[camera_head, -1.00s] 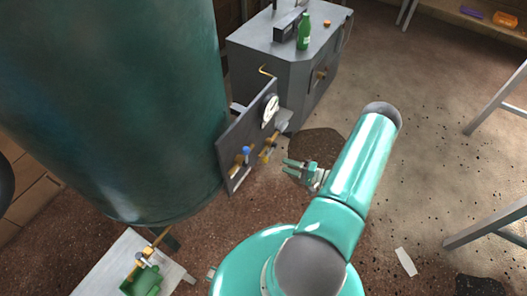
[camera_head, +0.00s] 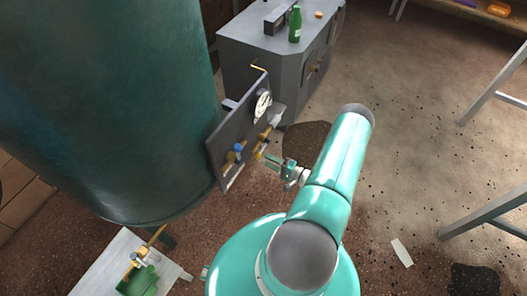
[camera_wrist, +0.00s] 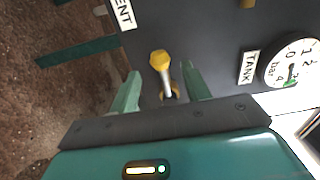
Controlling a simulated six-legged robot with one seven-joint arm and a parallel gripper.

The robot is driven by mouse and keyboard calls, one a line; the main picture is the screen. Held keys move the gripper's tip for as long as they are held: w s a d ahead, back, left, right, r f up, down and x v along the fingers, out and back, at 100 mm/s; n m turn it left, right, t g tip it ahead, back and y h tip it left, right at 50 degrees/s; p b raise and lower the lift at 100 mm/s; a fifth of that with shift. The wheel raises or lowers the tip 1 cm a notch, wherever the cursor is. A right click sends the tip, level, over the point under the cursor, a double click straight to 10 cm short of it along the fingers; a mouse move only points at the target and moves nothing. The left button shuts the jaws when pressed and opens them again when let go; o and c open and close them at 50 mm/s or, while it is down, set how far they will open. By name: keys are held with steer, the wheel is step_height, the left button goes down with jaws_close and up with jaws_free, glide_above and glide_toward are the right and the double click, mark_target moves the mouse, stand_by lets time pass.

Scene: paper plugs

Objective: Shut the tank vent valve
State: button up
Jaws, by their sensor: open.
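A dark panel (camera_head: 226,146) is mounted beside the big green tank (camera_head: 100,90). In the wrist view the panel (camera_wrist: 212,47) carries a label ending in "ENT" (camera_wrist: 124,13), partly cut off, and a "TANK" label (camera_wrist: 249,68). A small valve with a yellow knob (camera_wrist: 160,60) on a pale stem stands out from the panel. My gripper (camera_wrist: 160,85) is open, with one green finger on each side of this valve's stem; I cannot tell if either touches it. In the head view my gripper (camera_head: 268,160) is close to the panel's lower right.
A round gauge (camera_wrist: 291,64) sits right of the valve, and a brass fitting (camera_wrist: 248,3) is at the top edge. A blue-knobbed valve (camera_head: 238,148) is also on the panel. A grey cabinet (camera_head: 262,62) bearing a green bottle (camera_head: 295,24) stands behind.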

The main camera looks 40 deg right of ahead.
mark_target(263, 149)
steer(key=shift+w+a, duration=0.1)
steer(key=shift+w, duration=0.2)
steer(key=x, duration=0.3)
steer(key=shift+w+a, duration=0.1)
steer(key=shift+w, duration=0.25)
stand_by(0.5)
steer(key=shift+c, duration=0.2)
steer(key=c, duration=0.6)
steer(key=shift+c, duration=0.2)
